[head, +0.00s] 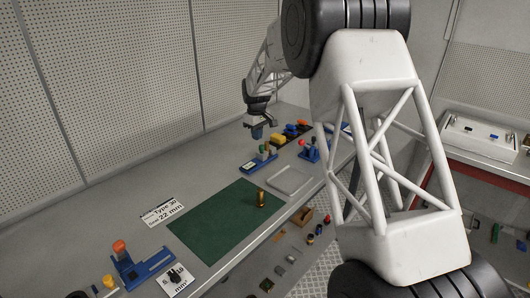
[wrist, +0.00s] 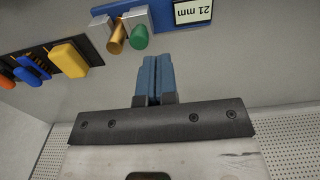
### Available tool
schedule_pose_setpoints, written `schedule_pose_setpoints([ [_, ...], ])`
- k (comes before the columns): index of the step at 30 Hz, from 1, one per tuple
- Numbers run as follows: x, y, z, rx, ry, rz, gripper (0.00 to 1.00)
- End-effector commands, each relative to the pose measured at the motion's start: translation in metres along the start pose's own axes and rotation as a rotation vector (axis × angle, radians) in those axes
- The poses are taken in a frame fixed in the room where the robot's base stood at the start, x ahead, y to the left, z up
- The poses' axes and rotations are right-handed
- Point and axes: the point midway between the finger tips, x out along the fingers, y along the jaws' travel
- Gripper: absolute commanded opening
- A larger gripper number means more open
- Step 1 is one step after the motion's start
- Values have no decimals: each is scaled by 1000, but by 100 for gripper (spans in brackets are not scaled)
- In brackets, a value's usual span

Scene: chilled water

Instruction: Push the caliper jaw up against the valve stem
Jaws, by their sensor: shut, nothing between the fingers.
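The blue caliper (head: 259,162) lies on the bench beyond the green mat. In the wrist view, its blue bar (wrist: 112,8) is at the top, with a display (wrist: 193,11) reading 21 mm. A brass valve stem (wrist: 117,40) stands between two light grey jaws. The left jaw (wrist: 101,27) is beside the stem; the right jaw (wrist: 137,16) carries a green knob (wrist: 138,38). I cannot tell whether the right jaw touches the stem. My gripper (wrist: 153,62) is shut and empty, just beside the green knob; in the head view my gripper (head: 257,133) is above the bench, near the caliper.
A black rack (wrist: 62,47) with yellow, blue and orange tools is beside the caliper. A blue fixture with a red knob (head: 308,150) and a grey tray (head: 292,179) are nearby. A brass cylinder (head: 261,199) stands on the green mat (head: 215,225). Another blue fixture (head: 142,268) is nearer.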

Motion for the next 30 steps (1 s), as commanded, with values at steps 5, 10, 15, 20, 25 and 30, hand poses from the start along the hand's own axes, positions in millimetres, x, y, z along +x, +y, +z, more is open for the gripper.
schedule_pose_setpoints([
  [5, -8, 0, 0, 0, 0, 0, 0],
  [10, -11, 0, 0, 0, 0, 0, 0],
  [15, -11, 0, 0, 0, 0, 0, 0],
  [20, -13, 0, 2, 2, 1, 1, 0],
  [25, -24, -4, 13, 18, 6, 5, 0],
  [30, -45, -14, 38, 55, 15, 11, 0],
])
